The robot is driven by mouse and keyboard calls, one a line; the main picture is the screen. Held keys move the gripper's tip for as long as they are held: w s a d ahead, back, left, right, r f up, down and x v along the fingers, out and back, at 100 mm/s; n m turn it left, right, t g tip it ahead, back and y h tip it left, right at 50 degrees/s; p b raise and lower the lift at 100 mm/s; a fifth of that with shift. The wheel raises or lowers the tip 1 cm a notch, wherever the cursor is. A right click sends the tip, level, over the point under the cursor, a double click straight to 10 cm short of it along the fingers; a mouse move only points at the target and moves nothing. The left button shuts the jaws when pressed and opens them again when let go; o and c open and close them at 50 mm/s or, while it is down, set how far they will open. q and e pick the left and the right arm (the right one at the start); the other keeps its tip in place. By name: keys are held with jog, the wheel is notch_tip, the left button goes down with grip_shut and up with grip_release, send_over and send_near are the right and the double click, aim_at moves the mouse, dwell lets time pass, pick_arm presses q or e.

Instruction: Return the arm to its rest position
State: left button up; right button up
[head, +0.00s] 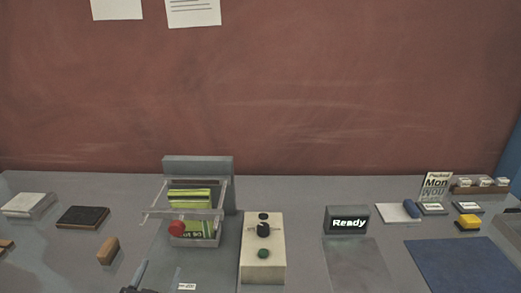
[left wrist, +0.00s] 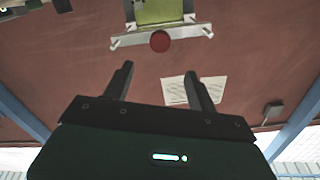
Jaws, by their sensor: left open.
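My left gripper (head: 136,278) shows only by its dark fingertips at the bottom edge of the head view, left of the powder filler. In the left wrist view its two fingers (left wrist: 158,84) stand apart with nothing between them. The filler (head: 198,162) has a grey back, a clear frame, a red knob (head: 177,228) and yellow-green packets (head: 190,197) inside. The red knob also shows in the left wrist view (left wrist: 160,41), beyond the fingertips and apart from them. My right gripper is not in view.
A cream control box (head: 252,262) with black knobs and a green button stands right of the filler. A display (head: 347,220) reads "Ready". A blue mat (head: 460,266) lies at the right. A brown block (head: 108,250) and a dark pad (head: 83,216) lie at the left.

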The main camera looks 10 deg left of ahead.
pick_arm(q)
jog(key=s+d+f+g+h, duration=0.1)
jog(key=s+d+f+g, duration=0.3)
jog(key=f, duration=0.3)
jog(key=s+d+f+m+g+h, duration=0.1)
jog(key=s+d+f+g+h, duration=0.1)
jog(key=s+f+g, duration=0.35)
jog(key=s+d+f+g+h, duration=0.1)
jog(key=s+d+f+g, duration=0.3)
jog(key=f, duration=0.4)
notch_tip(320, 180, down, 28)
jog(key=g, duration=0.2)
jog(key=s+a+f, duration=0.2)
jog(key=s+f, duration=0.7)
jog(key=f, duration=0.2)
jog(key=s+a+f+g, duration=0.1)
jog(key=s+a+f, duration=0.1)
jog(key=s+f, duration=0.8)
jog(key=shift+s+a+f+m, duration=0.2)
jog(key=shift+s+f+m, duration=0.1)
jog(key=shift+f, duration=0.2)
